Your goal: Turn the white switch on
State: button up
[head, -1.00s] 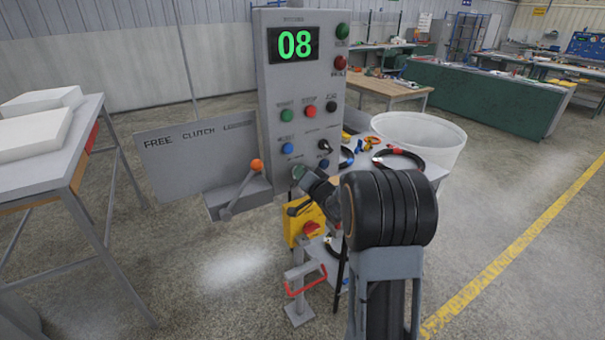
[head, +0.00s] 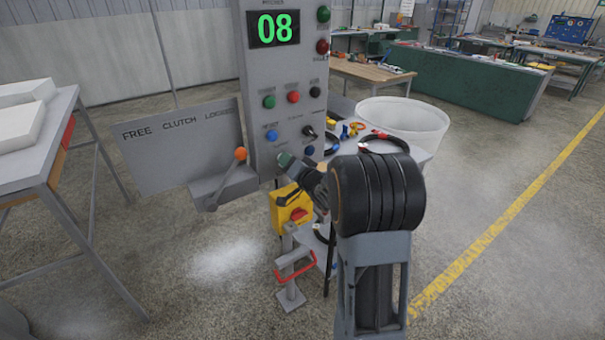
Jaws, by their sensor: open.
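The grey control panel (head: 285,75) stands in the middle of the head view, with a green "08" display. A small switch with a dark body and a light tip (head: 310,131) sits low on its right side, right of a blue button; it is probably the white switch. Its setting is too small to tell. My gripper (head: 289,163) is at the panel's lower edge, below and left of this switch. It is small and partly hidden by my dark wrist, and its jaws look apart with nothing seen between them. I cannot tell whether it touches the panel.
A yellow box with a red knob (head: 292,211) and a red-handled post (head: 295,268) are below. A white bin (head: 403,115) stands at right. Floor is open at right.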

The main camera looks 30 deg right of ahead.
jog(key=s+d+b, duration=0.1)
jog(key=s, duration=1.1)
jog(key=shift+s+d, duration=0.2)
jog(key=shift+s, duration=0.05)
